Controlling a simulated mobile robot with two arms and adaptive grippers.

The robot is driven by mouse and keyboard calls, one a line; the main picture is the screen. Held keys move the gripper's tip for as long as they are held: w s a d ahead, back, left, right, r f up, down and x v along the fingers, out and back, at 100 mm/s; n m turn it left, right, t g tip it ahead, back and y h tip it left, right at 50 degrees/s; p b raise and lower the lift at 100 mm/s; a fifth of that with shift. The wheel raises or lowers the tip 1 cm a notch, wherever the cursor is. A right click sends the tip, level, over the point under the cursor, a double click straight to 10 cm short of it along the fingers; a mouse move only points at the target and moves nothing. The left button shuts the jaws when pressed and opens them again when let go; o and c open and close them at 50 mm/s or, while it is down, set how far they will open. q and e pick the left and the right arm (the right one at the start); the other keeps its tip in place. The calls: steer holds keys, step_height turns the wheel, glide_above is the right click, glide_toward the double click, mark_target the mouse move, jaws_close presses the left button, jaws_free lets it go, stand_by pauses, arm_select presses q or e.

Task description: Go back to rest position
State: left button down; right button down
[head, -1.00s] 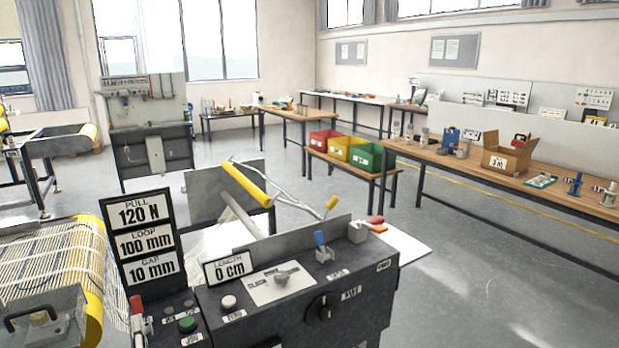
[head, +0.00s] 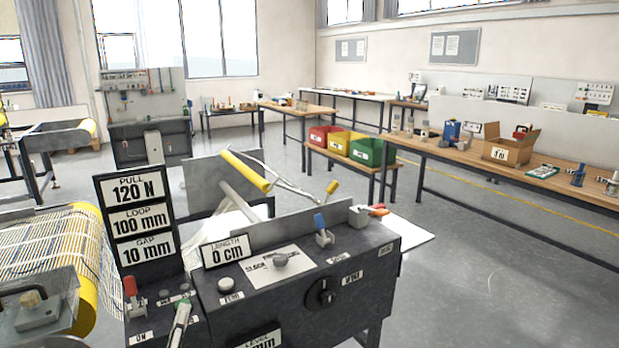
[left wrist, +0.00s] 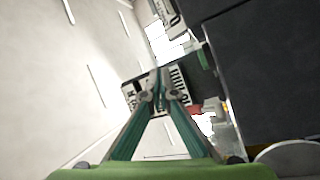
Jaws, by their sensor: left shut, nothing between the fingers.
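My left gripper (head: 184,308) shows at the bottom of the head view, in front of the control panel's left part. In the left wrist view its two green fingers (left wrist: 160,92) meet at the tips, shut and empty, with a white label plate behind them. The dark control console (head: 350,262) carries a red-handled lever (head: 130,287), a blue-handled switch (head: 319,224) and a black rotary knob (head: 321,293). The gripper covers part of the panel's left buttons. My right gripper is in neither view.
A sign post (head: 138,225) reads 120 N, 100 mm and 10 mm. A roller with mesh (head: 50,245) stands at the left. Red, yellow and green bins (head: 372,152) stand on a low bench, and a long workbench (head: 470,163) runs at the right. The floor between is clear.

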arm_select(q)
steer(key=s+d+f+m+g+h, duration=0.6)
steer(key=s+d+f+m+g, duration=0.2)
steer(key=s+d+f+m, duration=0.4)
steer(key=s+a+f+m+g+y, duration=0.2)
steer(key=s+a+f+g, duration=0.15)
steer(key=s, duration=0.75)
steer(key=s+a+f+m+g+y, duration=0.2)
steer(key=s+f+g, duration=0.3)
steer(key=s, duration=0.6)
step_height(320, 180, down, 26)
steer(key=s+g, duration=0.1)
steer(key=s, duration=0.1)
steer(key=s+a+f+g, duration=0.1)
steer(key=s+a+f, duration=0.1)
steer(key=s+f, duration=1.3)
steer(key=shift+s+a+f+y, duration=0.3)
steer(key=shift+s+a+f, duration=0.1)
steer(key=shift+s, duration=0.65)
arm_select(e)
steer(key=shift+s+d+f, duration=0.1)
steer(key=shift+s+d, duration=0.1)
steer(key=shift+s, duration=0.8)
arm_select(q)
steer(key=shift+g, duration=0.25)
